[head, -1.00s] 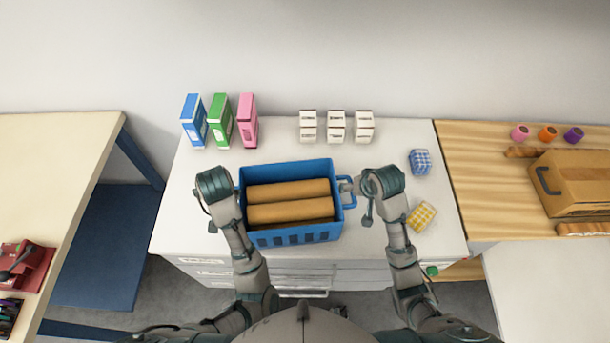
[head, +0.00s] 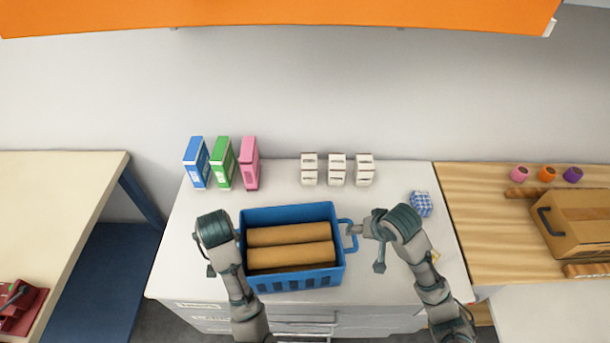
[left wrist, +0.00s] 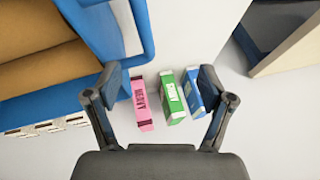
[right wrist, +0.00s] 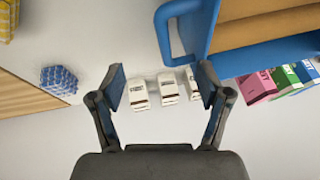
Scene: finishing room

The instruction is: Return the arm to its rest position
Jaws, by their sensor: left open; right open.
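My left gripper (head: 207,248) is open and empty, just left of the blue crate (head: 290,281). In the left wrist view its open fingers (left wrist: 160,82) frame the upright boxes, with nothing held. My right gripper (head: 362,232) is open beside the crate's right handle (head: 350,240). In the right wrist view its fingers (right wrist: 160,82) are spread with nothing between them, apart from the crate handle (right wrist: 162,40). The crate stands on the white cabinet top and holds two brown rolls (head: 288,235).
Blue (head: 196,163), green (head: 222,163) and pink (head: 249,163) boxes and several small white boxes (head: 337,170) stand behind the crate. A blue checked block (head: 420,204) and a partly hidden yellow one (head: 435,256) lie right. An orange panel (head: 290,18) spans the top.

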